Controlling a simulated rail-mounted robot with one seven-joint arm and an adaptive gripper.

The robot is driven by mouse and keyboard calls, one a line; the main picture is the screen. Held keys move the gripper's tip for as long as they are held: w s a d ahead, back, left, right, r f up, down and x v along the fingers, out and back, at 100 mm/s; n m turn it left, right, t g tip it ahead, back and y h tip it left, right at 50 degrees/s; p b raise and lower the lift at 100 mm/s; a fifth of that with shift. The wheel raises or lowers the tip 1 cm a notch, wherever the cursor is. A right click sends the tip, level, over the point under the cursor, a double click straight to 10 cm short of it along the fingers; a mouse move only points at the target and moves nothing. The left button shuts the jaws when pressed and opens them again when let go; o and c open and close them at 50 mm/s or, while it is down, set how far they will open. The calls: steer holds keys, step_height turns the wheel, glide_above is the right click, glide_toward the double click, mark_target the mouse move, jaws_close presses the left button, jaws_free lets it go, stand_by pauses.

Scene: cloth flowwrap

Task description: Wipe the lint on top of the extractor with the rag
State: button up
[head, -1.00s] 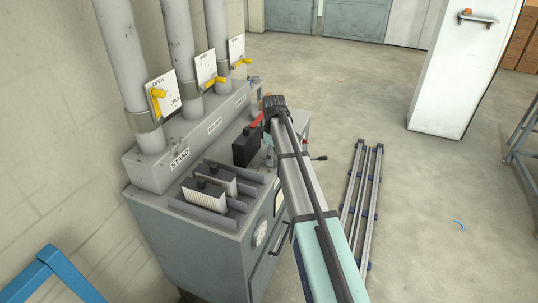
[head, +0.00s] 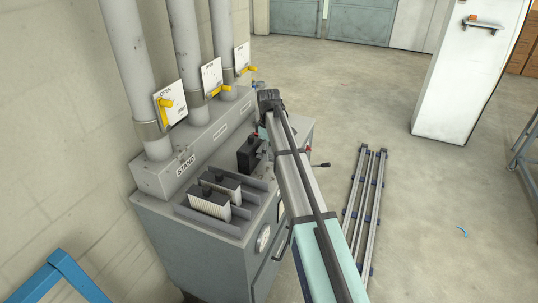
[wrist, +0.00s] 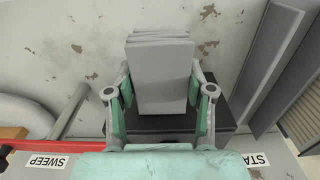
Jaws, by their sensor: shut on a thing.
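The extractor (head: 190,245) is a grey cabinet with a raised ledge and pipes along its back. My gripper (wrist: 160,82) is shut on a pale grey folded rag (wrist: 160,65), with one teal finger on each side. In the wrist view a pale surface with dark brown patches (wrist: 208,46) lies beyond the rag. I cannot tell whether these patches are lint or worn paint, nor whether the rag touches the surface. In the head view my arm hides the rag.
A black box (head: 249,154) stands on the extractor beside my arm. Slotted filter blocks (head: 209,203) sit at its near end. Yellow valve handles (head: 166,103) are on the pipes. Metal rails (head: 364,205) lie on the floor to the right. A blue frame (head: 62,265) is at lower left.

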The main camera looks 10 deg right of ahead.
steer(key=shift+r+p, duration=0.65)
steer(key=shift+r, duration=1)
